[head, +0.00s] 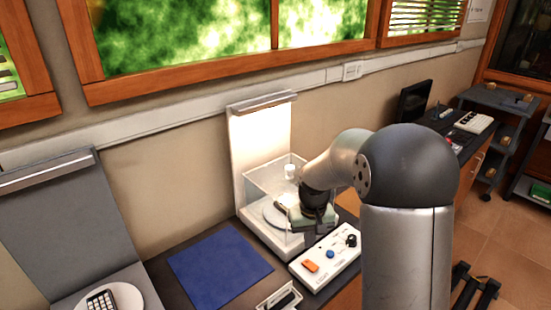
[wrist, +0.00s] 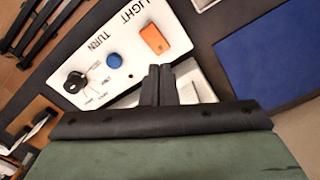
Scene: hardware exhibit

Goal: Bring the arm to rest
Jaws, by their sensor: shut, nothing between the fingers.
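My gripper (head: 312,235) is at the end of my arm, in front of the clear display case and just behind the white control panel (head: 325,257). In the wrist view my gripper (wrist: 158,72) shows two dark fingers closed together with nothing between them. The panel in the wrist view (wrist: 130,42) has an orange rocker switch (wrist: 154,38), a blue button (wrist: 114,61) and a black knob (wrist: 75,82). The fingertips appear close to the panel's edge; whether they touch it I cannot tell.
The clear case (head: 262,178) with a round plate stands on a white base against a lit back panel (head: 262,135). A blue mat (head: 220,265) lies left of it. A grey exhibit stand (head: 65,215) with a keypad (head: 101,300) is at far left. A black monitor (head: 414,101) stands at the back right.

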